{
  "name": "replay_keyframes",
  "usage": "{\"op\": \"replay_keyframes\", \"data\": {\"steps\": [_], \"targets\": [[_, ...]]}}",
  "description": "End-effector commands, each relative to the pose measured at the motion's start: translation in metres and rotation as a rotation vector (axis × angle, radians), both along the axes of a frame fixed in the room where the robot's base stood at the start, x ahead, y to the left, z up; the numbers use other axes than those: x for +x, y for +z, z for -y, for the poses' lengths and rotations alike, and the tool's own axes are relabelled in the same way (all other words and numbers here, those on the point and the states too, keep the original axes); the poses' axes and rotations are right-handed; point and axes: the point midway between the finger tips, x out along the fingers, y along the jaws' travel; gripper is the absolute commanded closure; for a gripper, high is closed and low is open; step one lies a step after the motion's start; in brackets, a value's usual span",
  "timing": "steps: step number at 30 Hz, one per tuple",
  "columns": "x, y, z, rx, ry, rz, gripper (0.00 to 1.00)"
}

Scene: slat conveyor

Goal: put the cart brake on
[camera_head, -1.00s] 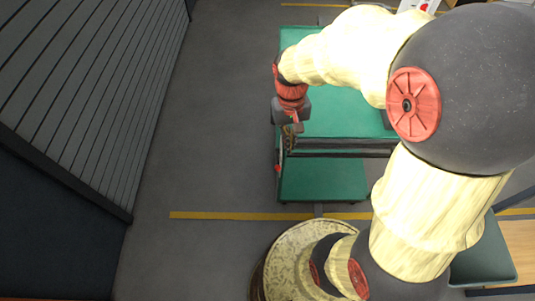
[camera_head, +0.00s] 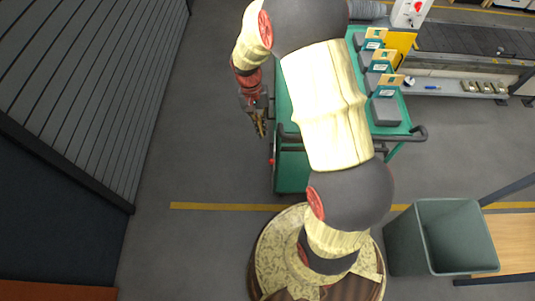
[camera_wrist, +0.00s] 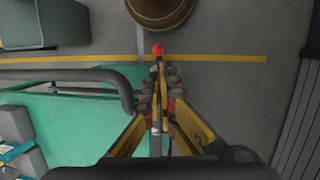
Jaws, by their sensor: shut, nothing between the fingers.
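The green cart (camera_head: 284,175) stands ahead of my base, partly hidden behind my arm. Its black handle (camera_head: 420,134) runs along the near end and also shows in the wrist view (camera_wrist: 75,76). A small red knob (camera_head: 271,161) sits at the cart's left side near the handle. In the wrist view the red knob (camera_wrist: 158,50) is just beyond my fingertips, on what looks like a thin lever. My gripper (camera_head: 261,132) is shut and empty, pointing down outside the cart's left edge. I cannot tell whether it touches the lever.
Several grey blocks with tan-and-teal cards (camera_head: 386,112) stand on the cart's right part. A slat conveyor (camera_head: 470,40) is at the back right. A grey-green bin (camera_head: 440,240) stands at the right. A slatted wall (camera_head: 90,90) bounds the left; the floor between is clear.

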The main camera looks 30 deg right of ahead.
Motion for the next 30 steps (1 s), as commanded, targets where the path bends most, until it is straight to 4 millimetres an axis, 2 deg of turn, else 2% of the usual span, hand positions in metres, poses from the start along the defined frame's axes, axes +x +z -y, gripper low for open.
{"op": "replay_keyframes", "data": {"steps": [4, 8, 21, 30], "targets": [[-0.001, -0.004, 0.0, 0.001, 0.001, -0.001, 1.0], [-0.005, -0.017, 0.0, 0.001, 0.001, -0.003, 1.0], [-0.027, -0.098, 0.003, 0.002, 0.001, -0.004, 1.0], [-0.035, -0.131, 0.003, 0.0, 0.001, 0.0, 1.0]]}}
